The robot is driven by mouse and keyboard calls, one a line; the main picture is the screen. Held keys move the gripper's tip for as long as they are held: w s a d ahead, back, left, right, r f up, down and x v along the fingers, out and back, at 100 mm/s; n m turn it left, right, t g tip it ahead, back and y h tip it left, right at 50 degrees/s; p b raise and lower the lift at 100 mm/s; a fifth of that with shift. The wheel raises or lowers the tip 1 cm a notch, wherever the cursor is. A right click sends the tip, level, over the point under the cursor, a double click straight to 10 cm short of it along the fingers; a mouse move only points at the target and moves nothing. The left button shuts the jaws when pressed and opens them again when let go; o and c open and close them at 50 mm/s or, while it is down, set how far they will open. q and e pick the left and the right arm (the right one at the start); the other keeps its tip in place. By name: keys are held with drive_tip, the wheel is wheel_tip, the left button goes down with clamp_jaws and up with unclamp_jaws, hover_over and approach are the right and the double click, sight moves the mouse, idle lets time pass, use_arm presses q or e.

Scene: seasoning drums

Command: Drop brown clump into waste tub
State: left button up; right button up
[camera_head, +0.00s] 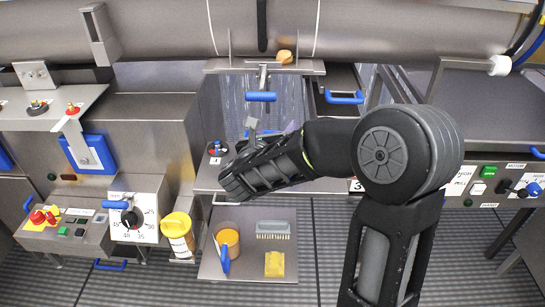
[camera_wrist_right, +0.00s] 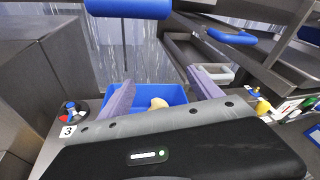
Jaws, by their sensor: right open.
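A tan-brown clump (camera_wrist_right: 158,103) shows inside the blue tub (camera_wrist_right: 173,94) in the right wrist view, seen between my fingers. I cannot tell whether it rests on the tub's bottom or is still above it. In the head view my right gripper (camera_head: 251,128) hides most of the tub. Another orange-brown lump (camera_head: 285,57) sits on the metal ledge below the drum. My left gripper is not in view.
A lower tray (camera_head: 240,273) holds an orange cup (camera_head: 228,240), a brush (camera_head: 272,229) and a yellow sponge (camera_head: 275,264). A yellow-lidded jar (camera_head: 178,236) stands left of it. A blue handle (camera_head: 261,97) hangs above the tub. Control boxes stand on both sides.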

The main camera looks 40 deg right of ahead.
drive_tip(key=shift+a, duration=0.1)
drive_tip(key=b+v, duration=0.1)
drive_tip(key=v, duration=0.6)
drive_tip(key=shift+s+a, duration=0.25)
drive_tip(key=shift+r, duration=0.1)
idle(0.6)
